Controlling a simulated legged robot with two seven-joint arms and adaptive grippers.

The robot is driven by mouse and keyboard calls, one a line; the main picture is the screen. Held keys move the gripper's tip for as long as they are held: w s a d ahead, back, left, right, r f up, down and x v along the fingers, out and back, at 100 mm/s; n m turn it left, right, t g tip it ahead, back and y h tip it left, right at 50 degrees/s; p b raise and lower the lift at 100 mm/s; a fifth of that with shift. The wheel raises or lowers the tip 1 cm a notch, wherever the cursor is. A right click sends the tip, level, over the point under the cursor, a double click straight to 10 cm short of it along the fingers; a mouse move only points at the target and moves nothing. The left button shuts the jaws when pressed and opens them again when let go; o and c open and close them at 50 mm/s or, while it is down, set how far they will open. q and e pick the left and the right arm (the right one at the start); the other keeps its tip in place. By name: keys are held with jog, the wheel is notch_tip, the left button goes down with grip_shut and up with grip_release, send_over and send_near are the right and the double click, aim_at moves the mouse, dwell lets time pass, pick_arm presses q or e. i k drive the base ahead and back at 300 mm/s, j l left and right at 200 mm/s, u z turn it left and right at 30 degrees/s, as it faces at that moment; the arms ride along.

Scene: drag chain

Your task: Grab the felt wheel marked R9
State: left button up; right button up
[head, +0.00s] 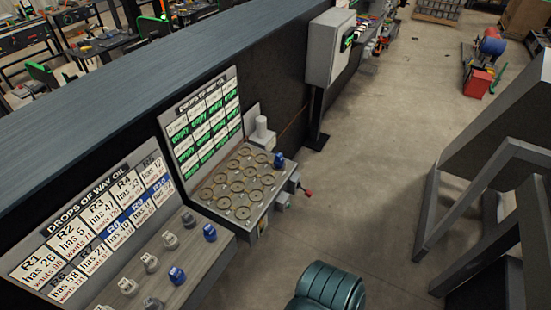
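On a sloping grey ledge (200,262) at the lower left stand several small grey and white pieces (150,262) and two blue ones, a far one (210,232) and a near one (177,275). These may be the felt wheels. Their markings are too small to read, so I cannot tell which is R9. Behind them a white board (95,232) headed "DROPS OF WAY OIL" lists R-numbered cells, some with blue headers. Neither of my grippers is in view.
Beyond the ledge a second station holds round tan discs (243,213), a blue piece (279,160) and a green-lettered board (207,120). A ribbed teal object (328,291) is at bottom centre. Grey frames (470,205) stand right. Floor (370,190) between is clear.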

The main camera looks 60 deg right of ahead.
aim_at(278, 162)
jog(key=k+z, duration=0.15)
jog(key=z, duration=1.75)
jog(key=i+l+u, duration=0.1)
jog(key=i+l, duration=0.4)
jog(key=i+l+u, duration=0.1)
jog(key=i+l, duration=0.4)
jog(key=l, duration=0.2)
